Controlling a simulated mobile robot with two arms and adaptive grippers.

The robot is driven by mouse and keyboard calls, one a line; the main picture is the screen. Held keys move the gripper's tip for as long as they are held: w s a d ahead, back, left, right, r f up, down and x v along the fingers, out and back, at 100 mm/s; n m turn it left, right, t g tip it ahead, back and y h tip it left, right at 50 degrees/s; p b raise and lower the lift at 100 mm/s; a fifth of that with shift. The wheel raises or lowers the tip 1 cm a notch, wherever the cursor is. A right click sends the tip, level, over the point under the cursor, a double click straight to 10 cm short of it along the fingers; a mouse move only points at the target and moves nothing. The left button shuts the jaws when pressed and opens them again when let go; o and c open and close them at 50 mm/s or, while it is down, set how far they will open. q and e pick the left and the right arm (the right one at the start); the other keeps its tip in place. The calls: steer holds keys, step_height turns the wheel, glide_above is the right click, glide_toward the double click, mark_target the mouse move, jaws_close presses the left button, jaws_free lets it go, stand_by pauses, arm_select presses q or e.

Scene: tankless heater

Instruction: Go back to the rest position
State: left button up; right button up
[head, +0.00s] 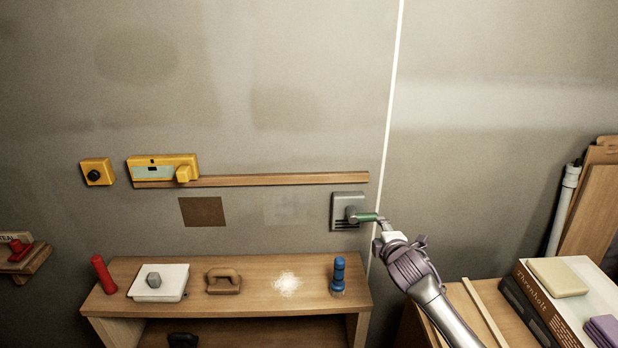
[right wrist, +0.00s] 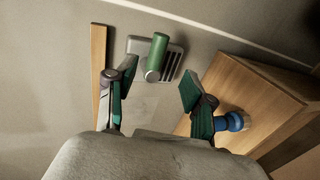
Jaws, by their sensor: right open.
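My right gripper (head: 384,230) reaches in from the lower right of the head view, close to a grey wall unit (head: 346,203) with a green handle (head: 367,217). In the right wrist view my right gripper (right wrist: 156,92) is open, its two green-padded fingers spread apart with nothing between them. The green handle (right wrist: 157,54) shows beyond the fingertips, in front of the slotted grey wall unit (right wrist: 172,62). Whether a finger touches the handle cannot be told. My left gripper is in neither view.
A wooden rail (head: 270,180) runs along the wall. Boxes (head: 541,310) stand at the lower right.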

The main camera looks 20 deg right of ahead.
steer(key=s+a+f+m+g+y, duration=0.1)
steer(key=s+a+f+m+g, duration=0.1)
steer(key=s+a+f, duration=0.3)
steer(key=s+a+f+m+g, duration=0.1)
steer(key=s+a+f+m, duration=0.15)
steer(key=s, duration=0.55)
steer(key=s+a+f+m+g+y, duration=0.1)
steer(key=s+a+f+m+g, duration=0.1)
steer(key=s+a+f, duration=0.3)
steer(key=s+a+m+g+y, duration=0.1)
steer(key=s+a+m+g, duration=0.2)
steer(key=s, duration=0.9)
steer(key=s+a+m+g, duration=0.3)
steer(key=s+m, duration=0.1)
steer(key=s, duration=0.8)
step_height(320, 180, down, 26)
steer(key=b, duration=0.2)
steer(key=s+d+f+g+b, duration=0.2)
steer(key=s+d+f, duration=0.1)
steer(key=s+f, duration=1.4)
step_height(320, 180, down, 2)
steer(key=shift+s+d+f+n, duration=0.15)
steer(key=shift+s+n, duration=0.1)
steer(key=shift+n, duration=0.1)
